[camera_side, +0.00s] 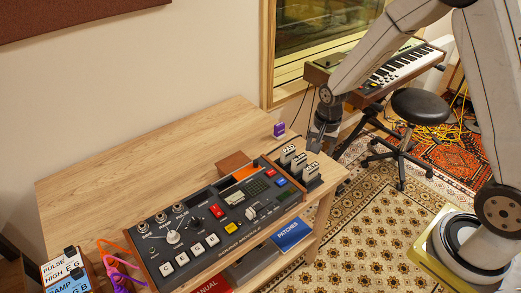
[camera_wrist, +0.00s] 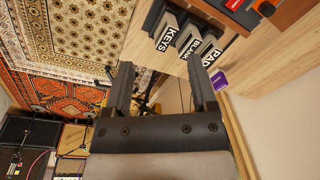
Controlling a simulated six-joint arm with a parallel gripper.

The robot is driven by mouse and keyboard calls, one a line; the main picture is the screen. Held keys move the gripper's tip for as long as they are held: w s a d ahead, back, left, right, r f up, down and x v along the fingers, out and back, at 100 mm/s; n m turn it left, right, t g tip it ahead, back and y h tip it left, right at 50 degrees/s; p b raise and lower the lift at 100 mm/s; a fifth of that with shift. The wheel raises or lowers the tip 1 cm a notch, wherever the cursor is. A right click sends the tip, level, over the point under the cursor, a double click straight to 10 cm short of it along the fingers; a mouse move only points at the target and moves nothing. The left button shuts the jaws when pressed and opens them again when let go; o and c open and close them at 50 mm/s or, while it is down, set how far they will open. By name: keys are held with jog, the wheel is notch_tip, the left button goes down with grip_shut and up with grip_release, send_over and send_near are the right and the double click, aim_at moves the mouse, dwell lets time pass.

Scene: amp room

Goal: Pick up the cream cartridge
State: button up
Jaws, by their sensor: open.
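Three pale, cream-to-grey cartridges stand upright in a row at the right end of the console in the side view: a rear one (camera_side: 288,155), a middle one (camera_side: 299,164) and a front one (camera_side: 310,172). In the wrist view their labels read KEYS (camera_wrist: 167,36), BLANK (camera_wrist: 189,46) and PAD (camera_wrist: 212,56). Their body colours look alike, so I cannot tell which is the cream one. My gripper (camera_side: 314,148) is above and just behind the row, pointing down. In the wrist view my gripper (camera_wrist: 159,68) is open, with nothing between its fingers.
The console (camera_side: 215,218) with knobs and keys fills the table's front. A purple block (camera_side: 279,129) stands on the wooden table (camera_side: 130,155) near its back edge. A brown block (camera_side: 232,163) sits behind the console.

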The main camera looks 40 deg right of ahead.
aim_at(312, 166)
jog(key=w+d+f+m, duration=0.1)
jog(key=f+m, duration=0.1)
jog(key=w+d+f+m, duration=0.1)
jog(key=w+f+m, duration=0.1)
jog(key=f, duration=0.1)
jog(key=w+d+f+m+g, duration=0.1)
jog(key=d+f+m, duration=0.1)
jog(key=f, duration=0.1)
jog(key=shift+w+d+f+m, duration=0.1)
jog(key=shift+w+f+m, duration=0.15)
jog(key=shift+m, duration=0.15)
jog(key=shift+f, duration=1.3)
jog(key=shift+f, duration=0.1)
jog(key=shift+f, duration=2.45)
jog(key=shift+w, duration=0.1)
grip_shut()
